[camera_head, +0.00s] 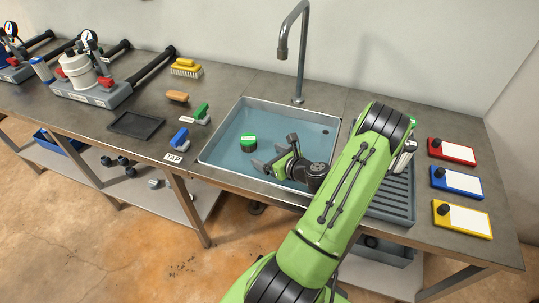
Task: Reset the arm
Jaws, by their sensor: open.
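My green arm reaches from the bottom of the head view over the sink. My gripper (262,168) is open and empty, low over the right part of the sink's near side. The two grey fingers point left. A round green-topped thing (248,143) sits in the water-filled sink (222,158), just beyond and left of the fingers, apart from them as far as I can tell. My arm hides part of the sink's right side and the drainboard.
Behind the sink stands a tall grey faucet (283,50). On the left are a manifold (95,90), a yellow brush (186,66), a black tray (136,123), and blue (179,138) and green (201,111) pieces. Red (452,151), blue (457,182) and yellow (462,218) panels lie right of the ribbed drainboard (392,203).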

